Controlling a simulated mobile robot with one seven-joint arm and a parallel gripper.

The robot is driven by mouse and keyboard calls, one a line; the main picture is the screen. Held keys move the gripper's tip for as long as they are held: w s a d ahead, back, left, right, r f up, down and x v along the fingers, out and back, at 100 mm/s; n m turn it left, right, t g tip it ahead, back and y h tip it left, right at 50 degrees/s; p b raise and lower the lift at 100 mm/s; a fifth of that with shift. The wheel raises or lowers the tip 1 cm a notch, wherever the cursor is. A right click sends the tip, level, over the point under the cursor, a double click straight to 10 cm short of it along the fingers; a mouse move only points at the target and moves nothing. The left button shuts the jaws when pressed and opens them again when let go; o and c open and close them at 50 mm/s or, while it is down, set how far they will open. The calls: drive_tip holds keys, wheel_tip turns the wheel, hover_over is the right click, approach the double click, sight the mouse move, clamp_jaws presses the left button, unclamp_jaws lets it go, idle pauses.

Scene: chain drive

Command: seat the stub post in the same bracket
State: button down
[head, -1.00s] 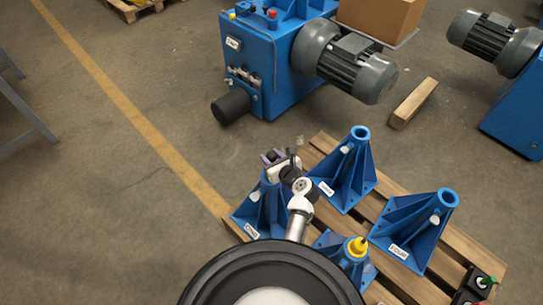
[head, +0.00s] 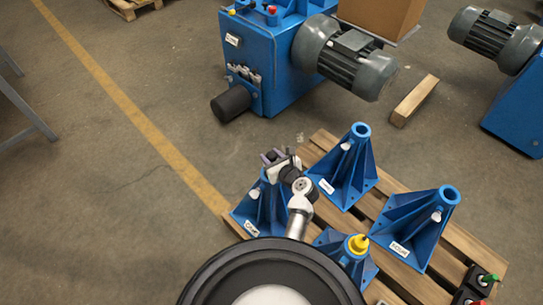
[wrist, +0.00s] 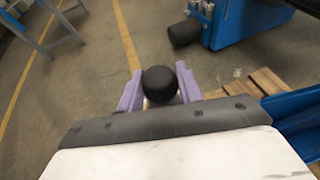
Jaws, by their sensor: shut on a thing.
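My gripper (head: 272,157) is at the left blue bracket (head: 262,213) on the pallet. In the wrist view its two purple fingers (wrist: 159,90) are shut on the stub post (wrist: 159,82), of which mainly the round black top shows. In the head view the post is a small dark spot between the fingers, just above the bracket's top. The post's lower end and the bracket's socket are hidden by my gripper and wrist, so I cannot tell whether the post is inside the socket.
Other blue brackets stand at the back (head: 345,172), right (head: 417,232) and front (head: 340,245) of the wooden pallet (head: 455,268). The front one carries a yellow collar (head: 357,244). A blue machine (head: 270,70) with a grey motor stands behind.

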drive_tip(key=shift+w+f+b, duration=0.1)
drive_tip(key=shift+f+b, duration=1.8)
drive_tip(key=shift+f, duration=1.15)
drive_tip(key=c, duration=1)
unclamp_jaws()
drive_tip(key=shift+o, duration=0.6)
drive_tip(key=shift+f, duration=0.25)
drive_tip(key=v, duration=1.4)
drive_tip(key=shift+r+b, duration=0.25)
drive_tip(key=shift+b, duration=0.1)
drive_tip(key=shift+w, duration=0.1)
